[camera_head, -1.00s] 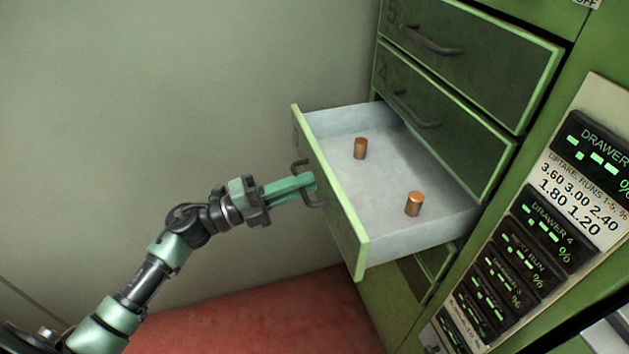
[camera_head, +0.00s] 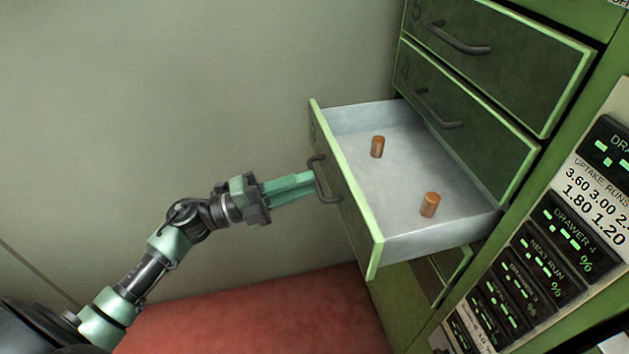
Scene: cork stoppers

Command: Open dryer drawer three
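The third drawer (camera_head: 345,195), green-fronted with a pale grey inside, stands pulled well out of the green dryer cabinet. Its dark bar handle (camera_head: 318,180) is on the front face. Two brown cork stoppers stand upright inside, one toward the back (camera_head: 377,147) and one nearer (camera_head: 430,205). My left gripper (camera_head: 311,182) points at the handle from the left, its teal fingertips right beside the bar. The fingers look slightly parted, with nothing seen held between them. My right gripper is out of view.
Closed drawers four (camera_head: 470,130) and five (camera_head: 510,50) sit above the open one. Lower drawer fronts (camera_head: 440,275) show beneath it. A display panel (camera_head: 555,240) is on the cabinet at right. The red floor (camera_head: 260,310) left of the cabinet is clear.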

